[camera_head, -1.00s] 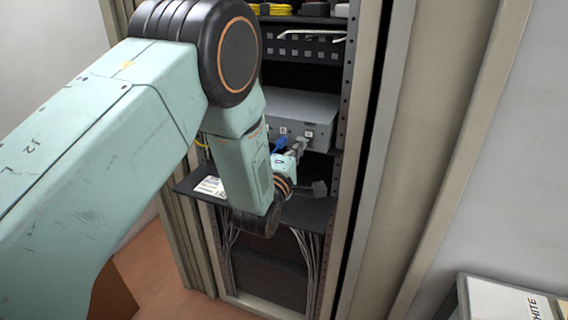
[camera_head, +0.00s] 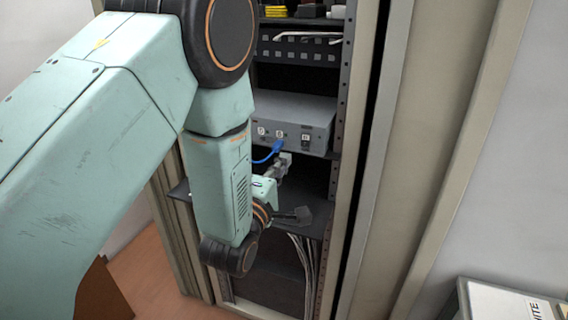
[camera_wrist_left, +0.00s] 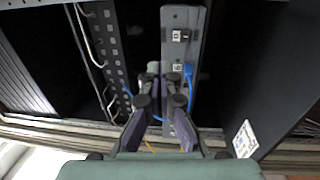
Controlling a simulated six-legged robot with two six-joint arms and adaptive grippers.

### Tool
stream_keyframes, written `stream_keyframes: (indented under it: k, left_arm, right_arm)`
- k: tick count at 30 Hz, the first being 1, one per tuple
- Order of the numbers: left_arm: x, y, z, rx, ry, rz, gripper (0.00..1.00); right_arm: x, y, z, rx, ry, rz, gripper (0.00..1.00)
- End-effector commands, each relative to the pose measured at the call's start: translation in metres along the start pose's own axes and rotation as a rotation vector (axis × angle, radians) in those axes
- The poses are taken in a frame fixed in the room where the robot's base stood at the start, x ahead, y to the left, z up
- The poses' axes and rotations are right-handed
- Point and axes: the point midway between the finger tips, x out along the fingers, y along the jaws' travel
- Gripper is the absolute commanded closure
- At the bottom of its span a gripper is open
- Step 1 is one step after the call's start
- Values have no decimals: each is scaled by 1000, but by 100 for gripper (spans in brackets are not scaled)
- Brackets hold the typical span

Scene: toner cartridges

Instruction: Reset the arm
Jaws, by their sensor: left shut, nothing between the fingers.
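My left arm reaches in from the left in the head view, its wrist in front of an open equipment rack (camera_head: 345,120). My left gripper (camera_head: 284,163) is shut and empty, just in front of a grey box (camera_head: 290,108) on a rack shelf. In the left wrist view the gripper fingers (camera_wrist_left: 165,74) point at the face of the grey box (camera_wrist_left: 181,50). A blue cable (camera_head: 266,155) hangs at the box's front, close beside the gripper; it also shows in the wrist view (camera_wrist_left: 189,80). My right gripper is not in view.
A dark shelf (camera_head: 318,207) juts out below the gripper, partly hidden by my arm. A perforated panel (camera_head: 300,47) sits above the box. Pale cables (camera_head: 304,252) hang below the shelf. A labelled container (camera_head: 505,300) stands at the lower right.

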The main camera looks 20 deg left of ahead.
Motion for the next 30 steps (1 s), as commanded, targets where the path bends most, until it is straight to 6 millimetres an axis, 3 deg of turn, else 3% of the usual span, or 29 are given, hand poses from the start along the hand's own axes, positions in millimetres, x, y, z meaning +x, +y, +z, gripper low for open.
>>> stream_keyframes:
  k: [6,10,14,17,23,30]
  left_arm:
    - [0,0,0,21,0,0,100]
    - [0,-11,0,167,-3,-52,100]
    - [-12,-45,-2,429,-39,-205,100]
    - [-32,-82,-5,634,-102,-353,100]
    - [-109,-186,-13,988,-351,-678,100]
    - [-232,-287,-18,1212,-756,-978,100]
  right_arm:
    - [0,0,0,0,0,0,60]
    - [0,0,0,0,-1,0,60]
    - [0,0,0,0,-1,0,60]
    - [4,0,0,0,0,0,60]
    - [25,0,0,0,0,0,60]
    - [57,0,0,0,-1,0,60]
